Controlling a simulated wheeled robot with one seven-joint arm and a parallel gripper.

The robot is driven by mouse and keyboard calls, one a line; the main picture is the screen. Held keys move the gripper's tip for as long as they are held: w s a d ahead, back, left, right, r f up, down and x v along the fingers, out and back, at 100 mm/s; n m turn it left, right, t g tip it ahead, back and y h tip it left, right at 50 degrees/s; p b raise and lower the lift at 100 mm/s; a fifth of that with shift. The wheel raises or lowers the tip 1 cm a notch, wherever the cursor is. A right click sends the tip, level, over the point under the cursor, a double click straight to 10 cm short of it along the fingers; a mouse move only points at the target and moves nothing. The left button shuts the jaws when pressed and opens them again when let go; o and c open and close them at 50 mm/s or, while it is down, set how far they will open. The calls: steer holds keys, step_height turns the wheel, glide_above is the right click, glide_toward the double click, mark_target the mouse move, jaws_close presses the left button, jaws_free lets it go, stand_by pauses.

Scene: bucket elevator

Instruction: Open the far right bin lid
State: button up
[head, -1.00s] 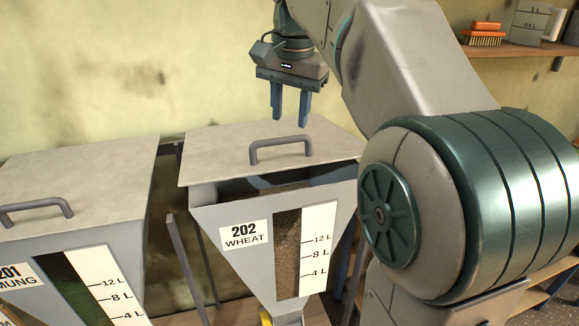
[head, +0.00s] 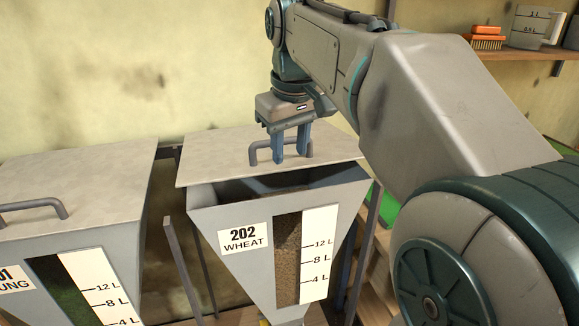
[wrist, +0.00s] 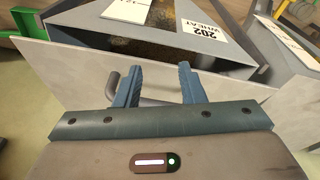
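The rightmost bin in view is a grey hopper labelled 202 WHEAT (head: 210,215); its label shows upside down in the wrist view (wrist: 203,25). Its flat grey lid (head: 215,160) is tilted, with a dark gap between its front edge and the bin rim. A bar handle (head: 254,154) stands on the lid, and part of it shows in the wrist view (wrist: 112,84). My gripper (head: 291,154) points down at the handle, its fingers apart. In the wrist view the fingers (wrist: 158,86) are spread near the bar; contact cannot be told.
A second bin, with a closed lid (head: 75,180) and its own handle (head: 35,206), stands to the left with a narrow gap between. A wall shelf (head: 510,54) at upper right holds a brush (head: 488,37) and a measuring jug (head: 528,27). A plain wall is behind.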

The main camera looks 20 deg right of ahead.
steer(key=f+n, duration=0.1)
steer(key=n, duration=0.1)
steer(key=s+f+n, duration=0.1)
steer(key=f+n+b, duration=0.1)
steer(key=n, duration=0.1)
steer(key=shift+s+a+n, duration=0.2)
steer(key=shift+s+n, duration=0.05)
steer(key=shift+n, duration=0.05)
step_height(320, 180, up, 16)
steer(key=n+g+p, duration=0.2)
steer(key=n+p, duration=0.5)
steer(key=n, duration=0.2)
glide_above(290, 163)
steer(key=w+a, duration=0.2)
steer(key=a, duration=0.2)
step_height(290, 163, down, 14)
steer(key=shift+w+r+b, duration=0.15)
steer(key=shift+r+b, duration=0.1)
steer(key=shift+b, duration=0.95)
jaws_close()
